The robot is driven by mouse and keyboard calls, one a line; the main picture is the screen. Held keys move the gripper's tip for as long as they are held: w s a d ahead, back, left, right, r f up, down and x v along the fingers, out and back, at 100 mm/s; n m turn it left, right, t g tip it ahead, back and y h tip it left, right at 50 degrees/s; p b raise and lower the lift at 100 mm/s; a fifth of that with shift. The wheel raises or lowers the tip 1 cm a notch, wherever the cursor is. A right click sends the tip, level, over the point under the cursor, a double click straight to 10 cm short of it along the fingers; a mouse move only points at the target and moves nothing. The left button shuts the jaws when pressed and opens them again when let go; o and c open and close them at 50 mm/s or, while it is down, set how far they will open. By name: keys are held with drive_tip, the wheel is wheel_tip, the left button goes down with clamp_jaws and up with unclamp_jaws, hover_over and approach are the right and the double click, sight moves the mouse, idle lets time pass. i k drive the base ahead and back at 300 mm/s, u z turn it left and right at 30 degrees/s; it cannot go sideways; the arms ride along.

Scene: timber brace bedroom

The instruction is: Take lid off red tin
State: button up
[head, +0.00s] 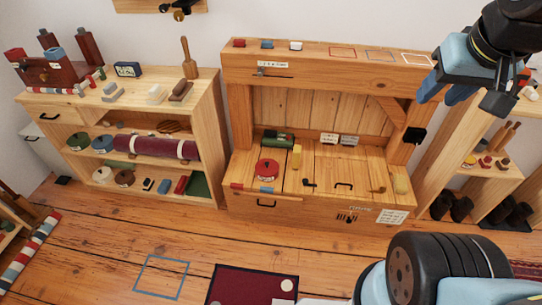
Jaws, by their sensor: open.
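The red tin (266,171) stands upright on the left part of the wooden bench seat (330,180). It has a red lid with a small dark knob on top, and the lid sits on the tin. My gripper (463,97) is at the upper right, raised in front of the right-hand shelf. It is open with nothing visible between its fingers, and well apart from the tin.
A dark green object (278,138) lies behind the tin, and a yellow block (297,157) stands to its right. Several small dark items lie further right on the seat. A shelf (150,160) with several tins stands left. A dark red mat (250,285) lies on the floor.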

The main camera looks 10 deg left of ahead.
sight(266, 167)
drive_tip(key=z, duration=0.1)
drive_tip(key=i, duration=1)
drive_tip(key=u, duration=0.75)
